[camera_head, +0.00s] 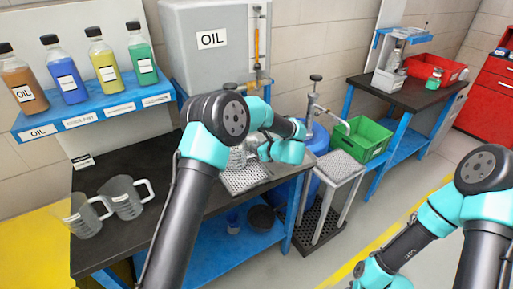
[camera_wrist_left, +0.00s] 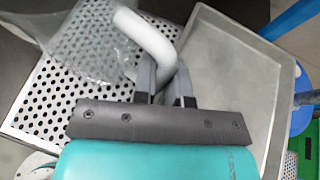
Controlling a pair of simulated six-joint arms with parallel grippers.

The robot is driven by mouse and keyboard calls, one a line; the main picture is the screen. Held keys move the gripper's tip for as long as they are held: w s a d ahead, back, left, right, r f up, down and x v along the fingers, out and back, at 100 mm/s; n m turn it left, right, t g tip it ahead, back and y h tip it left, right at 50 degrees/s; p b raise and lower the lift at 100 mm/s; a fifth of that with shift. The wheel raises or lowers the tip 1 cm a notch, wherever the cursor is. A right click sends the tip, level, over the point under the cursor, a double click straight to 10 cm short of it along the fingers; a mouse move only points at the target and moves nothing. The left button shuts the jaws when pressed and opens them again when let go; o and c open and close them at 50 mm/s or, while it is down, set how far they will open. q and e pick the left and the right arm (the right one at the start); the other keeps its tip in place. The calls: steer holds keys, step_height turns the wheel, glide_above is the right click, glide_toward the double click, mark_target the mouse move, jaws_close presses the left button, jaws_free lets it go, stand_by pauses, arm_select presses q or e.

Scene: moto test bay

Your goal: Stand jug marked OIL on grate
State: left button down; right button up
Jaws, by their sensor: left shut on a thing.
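My left gripper (camera_head: 257,151) is shut on the pale handle (camera_wrist_left: 147,38) of a clear jug (camera_head: 237,159), which also shows in the left wrist view (camera_wrist_left: 88,38). The jug is over the perforated metal grate (camera_head: 243,181) on the dark bench, and the grate shows in the left wrist view (camera_wrist_left: 50,92). I cannot tell whether the jug's base touches the grate. No mark on this jug is readable. My left arm hides part of the area. Two more clear jugs (camera_head: 127,199) (camera_head: 82,217) stand at the bench's left. The right fingers are out of view.
A grey tank marked OIL (camera_head: 212,65) stands behind the bench. Several coloured bottles (camera_head: 66,77) are on a blue shelf (camera_head: 100,108) at the left. A shallow grey tray (camera_wrist_left: 232,75) adjoins the grate. A green crate (camera_head: 362,139) is to the right.

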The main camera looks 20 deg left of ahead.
arm_select(q)
steer(key=shift+f, duration=0.3)
stand_by(0.5)
steer(key=c, duration=1.1)
jaws_free()
steer(key=shift+d, duration=0.15)
steer(key=v, duration=1.7)
steer(key=shift+d, duration=0.1)
